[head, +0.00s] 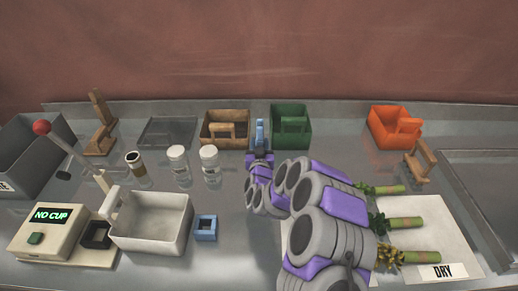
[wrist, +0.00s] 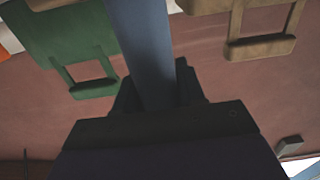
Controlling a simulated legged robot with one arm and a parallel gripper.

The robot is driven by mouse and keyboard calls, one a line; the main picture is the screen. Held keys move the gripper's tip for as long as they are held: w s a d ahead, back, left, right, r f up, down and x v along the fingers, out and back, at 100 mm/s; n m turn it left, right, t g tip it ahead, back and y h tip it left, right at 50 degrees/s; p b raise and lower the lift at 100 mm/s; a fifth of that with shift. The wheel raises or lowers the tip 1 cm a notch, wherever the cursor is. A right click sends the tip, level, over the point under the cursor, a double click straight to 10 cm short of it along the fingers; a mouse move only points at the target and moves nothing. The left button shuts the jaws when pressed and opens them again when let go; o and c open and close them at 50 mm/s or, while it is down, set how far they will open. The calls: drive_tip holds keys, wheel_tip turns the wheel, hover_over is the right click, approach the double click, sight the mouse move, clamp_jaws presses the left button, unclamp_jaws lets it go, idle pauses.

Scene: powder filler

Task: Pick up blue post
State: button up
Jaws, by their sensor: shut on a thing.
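The blue post (head: 260,132) stands up from the end of my gripper (head: 261,156) in the head view, between the wooden caddy and the green caddy. In the wrist view the blue post (wrist: 141,45) runs up out of the jaws of my gripper (wrist: 155,95), which are shut on it. Its lower end is hidden between the jaws. A small blue square holder (head: 205,228) with a dark opening sits on the metal table, left of my arm.
A wooden caddy (head: 222,136), green caddy (head: 291,137) and orange caddy (head: 391,136) stand along the back. A white bin (head: 152,232), a "NO CUP" machine (head: 48,228) and several jars are left. Green bundles lie on a "DRY" mat (head: 440,235) at right.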

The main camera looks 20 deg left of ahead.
sight(259, 136)
drive_tip(key=shift+a, duration=0.25)
drive_tip(key=c, duration=0.5)
drive_tip(key=shift+o, duration=0.2)
wheel_tip(259, 136, up, 4)
drive_tip(key=shift+d+r+p, duration=0.1)
drive_tip(key=shift+p, duration=0.65)
drive_tip(key=p+v, duration=1)
drive_tip(key=v, duration=0.5)
drive_tip(key=shift+s+r, duration=0.4)
drive_tip(key=shift+s, duration=0.05)
drive_tip(key=shift+p, duration=0.3)
drive_tip(key=shift+s+a, duration=0.1)
drive_tip(key=shift+a, duration=0.15)
